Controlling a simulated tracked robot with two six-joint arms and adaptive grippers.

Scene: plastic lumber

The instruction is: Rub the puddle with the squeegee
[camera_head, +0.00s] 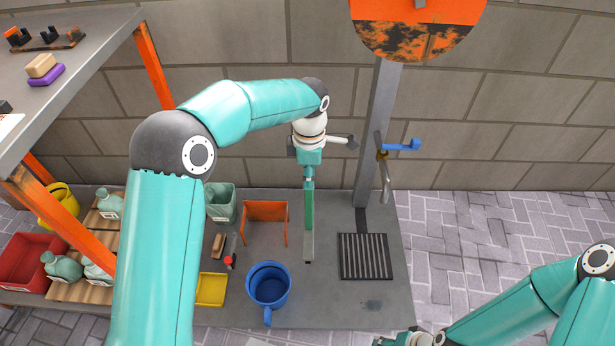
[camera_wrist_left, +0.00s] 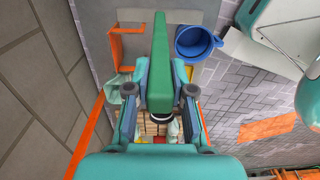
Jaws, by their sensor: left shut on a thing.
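My left gripper (camera_head: 309,178) is shut on a long green squeegee (camera_head: 309,222) and holds it above the grey platform (camera_head: 335,310). In the head view the squeegee points towards the front, between an orange frame and a dark grate. In the left wrist view the squeegee (camera_wrist_left: 161,65) extends away from between the fingers of the left gripper (camera_wrist_left: 160,92). A small dark patch (camera_head: 373,304), which looks like the puddle, lies on the platform in front of the grate, apart from the squeegee. My right gripper (camera_head: 400,340) is cut off at the bottom edge.
A blue mug (camera_head: 268,287) stands left of the squeegee's far end. The orange frame (camera_head: 266,208) stands behind it and the slatted grate (camera_head: 365,257) lies to the right. A post with a tap (camera_head: 385,185) rises behind. A yellow tray (camera_head: 211,289) lies left.

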